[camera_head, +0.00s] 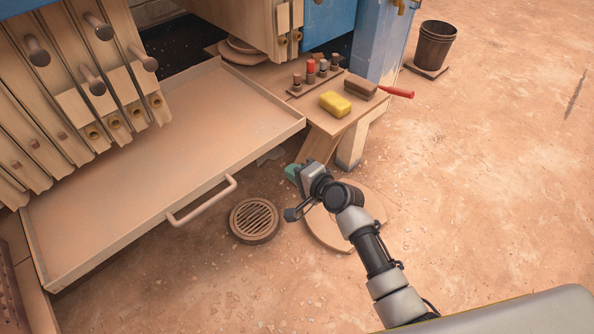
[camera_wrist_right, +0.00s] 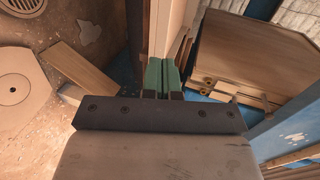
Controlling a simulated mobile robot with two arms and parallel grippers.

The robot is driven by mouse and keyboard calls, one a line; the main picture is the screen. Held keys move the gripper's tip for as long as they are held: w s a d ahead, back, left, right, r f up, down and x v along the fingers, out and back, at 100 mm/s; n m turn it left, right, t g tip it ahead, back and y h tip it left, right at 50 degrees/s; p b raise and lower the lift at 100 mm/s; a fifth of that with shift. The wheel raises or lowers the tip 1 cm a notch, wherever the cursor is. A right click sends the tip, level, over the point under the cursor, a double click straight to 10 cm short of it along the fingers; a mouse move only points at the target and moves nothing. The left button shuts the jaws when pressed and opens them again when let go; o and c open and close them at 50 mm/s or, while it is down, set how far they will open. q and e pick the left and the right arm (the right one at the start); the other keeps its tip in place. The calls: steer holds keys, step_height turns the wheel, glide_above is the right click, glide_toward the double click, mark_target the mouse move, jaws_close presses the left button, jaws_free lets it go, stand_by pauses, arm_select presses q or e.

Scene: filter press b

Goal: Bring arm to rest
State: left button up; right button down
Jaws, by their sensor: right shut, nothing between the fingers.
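My right arm comes in from the lower right in the head view. Its right gripper (camera_head: 293,173) is above the floor beside the tray's right corner, in front of the small wooden table. In the right wrist view the two green fingers of the right gripper (camera_wrist_right: 163,76) are pressed together with nothing between them. No held object shows. My left arm and left gripper are out of view.
A wide drip tray (camera_head: 150,170) with a bar handle (camera_head: 203,200) lies left of my arm, under the press plates (camera_head: 85,85). The table (camera_head: 335,122) holds a yellow sponge (camera_head: 335,104) and a red-handled brush (camera_head: 365,86). A floor drain (camera_head: 254,219) is nearby. Floor at right is open.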

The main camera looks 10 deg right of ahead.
steer(key=shift+s+d+r, duration=0.1)
steer(key=shift+s+d, duration=0.1)
steer(key=shift+s, duration=0.15)
steer(key=s+d+f+n+g+h, duration=0.35)
steer(key=s+f, duration=0.65)
steer(key=f, duration=0.5)
steer(key=s+d+f+n+g+h, duration=0.25)
steer(key=s+d+f, duration=0.25)
steer(key=s+f, duration=0.75)
steer(key=s+d+f+n+g, duration=0.1)
steer(key=s+f, duration=0.3)
steer(key=s, duration=0.4)
steer(key=s+d+f+n+g+h, duration=0.1)
steer(key=s+d+f+n+g, duration=0.1)
steer(key=s, duration=0.7)
steer(key=s+d+f+n+g+h, duration=0.1)
steer(key=s+d+f+n+g, duration=0.1)
steer(key=s+f, duration=0.5)
steer(key=s+d+n+p, duration=0.1)
steer(key=s+n, duration=0.1)
steer(key=shift+s+d+f+n, duration=0.2)
steer(key=shift+d+f+n, duration=0.05)
steer(key=shift+d+n, duration=0.05)
